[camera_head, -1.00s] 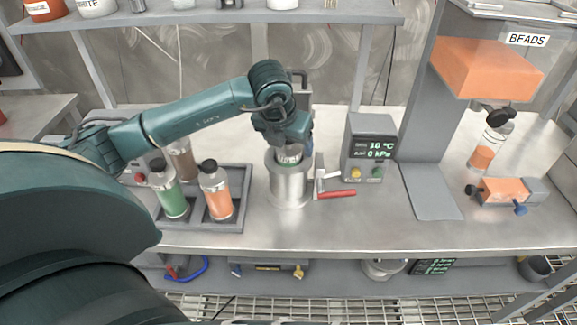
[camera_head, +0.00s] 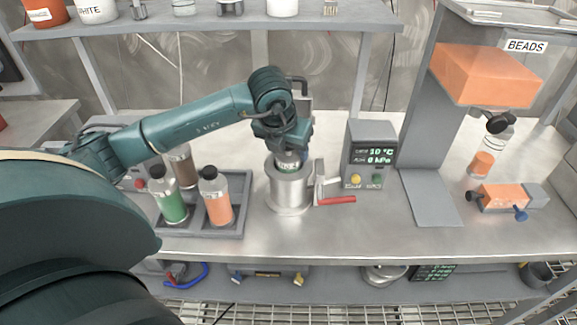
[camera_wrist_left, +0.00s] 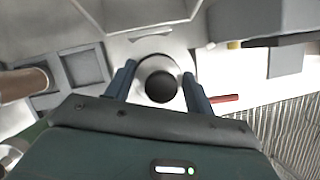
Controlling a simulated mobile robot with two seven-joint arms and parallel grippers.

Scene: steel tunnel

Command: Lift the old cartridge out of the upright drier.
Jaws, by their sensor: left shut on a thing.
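The upright drier (camera_head: 289,192) is a steel cylinder on the bench, with its open top directly under my left gripper (camera_head: 289,152). The gripper points down and is shut on the old cartridge (camera_head: 289,162). A short upper part of the cartridge shows between the fingers and the drier's rim; its lower part is hidden in the drier. In the left wrist view the cartridge's black cap (camera_wrist_left: 161,87) lies between the blue fingers (camera_wrist_left: 159,72), with the drier's pale round rim (camera_wrist_left: 153,62) behind it. My right gripper is not in view.
A grey rack (camera_head: 236,222) with green, orange and brown capped bottles stands left of the drier. A red-handled clamp (camera_head: 337,200) and a display box (camera_head: 369,160) reading 10 °C and 0 kPa are close on its right. An orange bead hopper (camera_head: 487,75) stands farther right.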

